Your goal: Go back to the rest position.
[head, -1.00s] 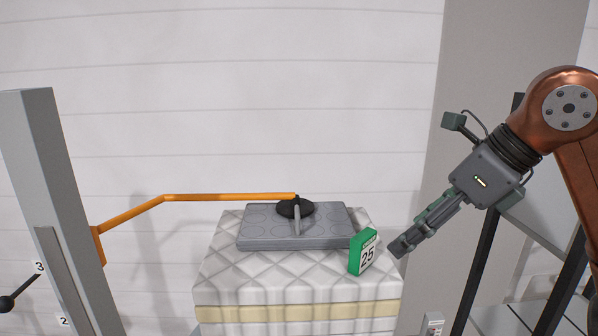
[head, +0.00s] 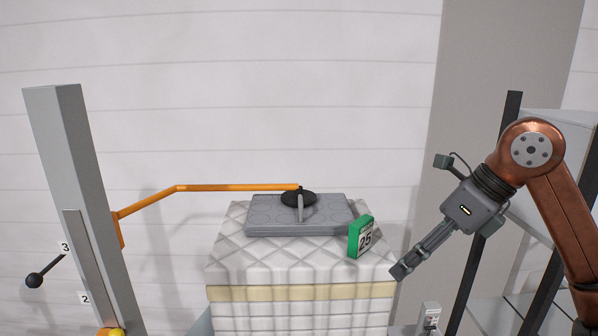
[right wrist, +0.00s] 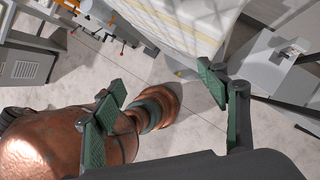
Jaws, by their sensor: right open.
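My right gripper (head: 402,271) is at the right in the head view, beside the right edge of the quilted block (head: 290,262) and apart from it. In the right wrist view its two green-padded fingers (right wrist: 165,103) stand wide apart with nothing between them. Beyond them show the floor and copper parts of my own body. My left gripper is in neither view.
A grey plate (head: 270,228) lies on the block, with a black disc (head: 298,198) on an orange arm (head: 230,188) over it. A green "25" marker (head: 360,237) stands at the block's right. A grey post (head: 75,190) with a black-knobbed lever (head: 34,280) is left. A dark-framed stand (head: 505,180) is right.

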